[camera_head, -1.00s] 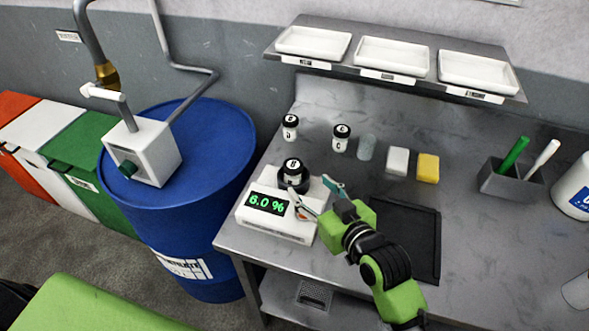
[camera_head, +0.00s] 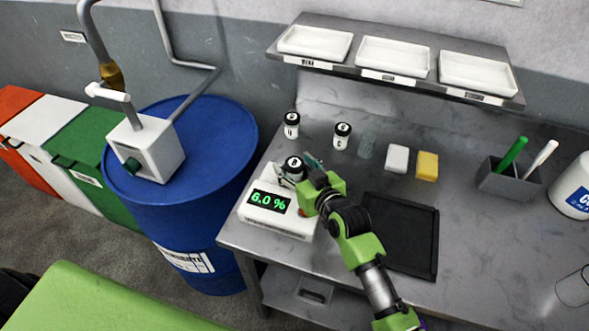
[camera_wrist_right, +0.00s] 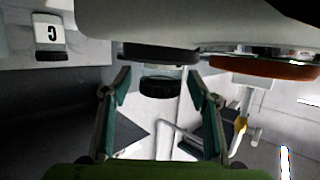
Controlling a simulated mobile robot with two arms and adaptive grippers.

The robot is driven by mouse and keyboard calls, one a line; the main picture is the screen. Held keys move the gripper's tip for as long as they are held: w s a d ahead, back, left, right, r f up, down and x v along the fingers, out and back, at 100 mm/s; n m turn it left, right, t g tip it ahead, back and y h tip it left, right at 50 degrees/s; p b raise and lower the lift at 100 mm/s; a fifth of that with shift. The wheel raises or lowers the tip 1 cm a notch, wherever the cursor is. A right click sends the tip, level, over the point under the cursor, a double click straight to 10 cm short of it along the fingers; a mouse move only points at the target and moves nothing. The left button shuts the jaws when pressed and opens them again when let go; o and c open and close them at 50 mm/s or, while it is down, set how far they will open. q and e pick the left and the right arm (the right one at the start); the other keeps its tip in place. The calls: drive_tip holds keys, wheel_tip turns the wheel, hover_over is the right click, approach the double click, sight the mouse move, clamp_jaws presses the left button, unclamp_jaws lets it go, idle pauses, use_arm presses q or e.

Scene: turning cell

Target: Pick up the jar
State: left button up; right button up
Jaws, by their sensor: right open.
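The jar (camera_head: 293,166), with a black lid and a round white top label, stands on the white meter (camera_head: 275,222), whose green display reads 6.0 %. My right gripper (camera_head: 305,170) is open at the jar's right side in the head view, its arm partly covering the meter. In the upside-down right wrist view, the black lid (camera_wrist_right: 160,87) shows between the two teal fingers of the gripper (camera_wrist_right: 158,82), with gaps on both sides. The dark ring of the meter (camera_wrist_right: 200,22) shows above the lid. My left gripper is out of view.
Two similar jars (camera_head: 342,136) (camera_head: 291,125) stand behind the meter, with a clear glass (camera_head: 366,148), white block (camera_head: 397,159) and yellow block (camera_head: 427,166) further right. A black tray (camera_head: 425,255) lies right of my arm. A shelf (camera_head: 400,82) overhangs the back.

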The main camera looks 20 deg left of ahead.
drive_tip(key=shift+a, duration=0.1)
drive_tip(key=c, duration=1.4)
